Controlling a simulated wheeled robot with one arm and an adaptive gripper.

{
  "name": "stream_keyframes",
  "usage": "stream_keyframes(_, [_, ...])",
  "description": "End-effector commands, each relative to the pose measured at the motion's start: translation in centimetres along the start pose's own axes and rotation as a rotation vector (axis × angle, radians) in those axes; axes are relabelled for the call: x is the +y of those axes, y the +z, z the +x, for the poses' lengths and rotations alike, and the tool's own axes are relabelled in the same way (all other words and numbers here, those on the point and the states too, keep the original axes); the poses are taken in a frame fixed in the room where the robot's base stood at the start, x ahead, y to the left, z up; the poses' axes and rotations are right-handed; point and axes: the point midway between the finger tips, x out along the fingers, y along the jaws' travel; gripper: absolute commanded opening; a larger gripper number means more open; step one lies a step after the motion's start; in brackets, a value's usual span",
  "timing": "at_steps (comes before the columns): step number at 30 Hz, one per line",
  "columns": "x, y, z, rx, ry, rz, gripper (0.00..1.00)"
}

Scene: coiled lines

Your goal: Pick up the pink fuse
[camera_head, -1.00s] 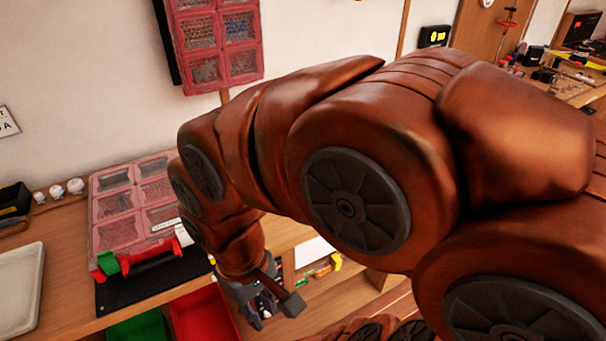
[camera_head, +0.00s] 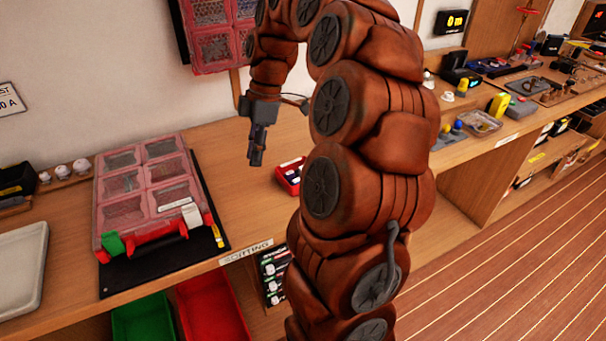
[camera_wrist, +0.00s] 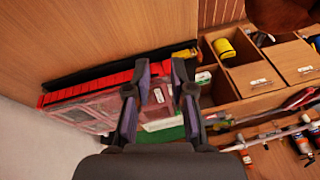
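I cannot make out a pink fuse in either current view. My gripper (camera_head: 256,155) hangs pointing down above the wooden bench, left of a small red bin (camera_head: 283,179) with dark items in it. In the wrist view my gripper (camera_wrist: 160,72) shows its fingers apart with nothing held between them. My arm covers part of the bench.
A pale tray (camera_head: 22,275) lies at the far left. Green (camera_head: 143,322) and red (camera_head: 212,308) bins sit below the bench edge. A second compartment case (camera_head: 213,38) hangs on the wall. Several tools crowd the right bench. The bench around the small red bin is fairly clear.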

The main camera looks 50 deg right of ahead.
Motion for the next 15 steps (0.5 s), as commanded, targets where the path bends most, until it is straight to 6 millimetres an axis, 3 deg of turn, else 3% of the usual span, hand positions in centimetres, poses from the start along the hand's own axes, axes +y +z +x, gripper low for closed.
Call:
stream_keyframes(1, [1.8,1.9,0.0,0.02,0.006,-0.028,0.23])
stream_keyframes(6, [5.7,8.2,-0.5,0.065,0.039,-0.147,0.23])
stream_keyframes(12, [7.8,14.2,-0.7,0.088,0.073,-0.238,0.23])
stream_keyframes(15, [8.2,15.8,-0.6,0.091,0.08,-0.262,0.23])
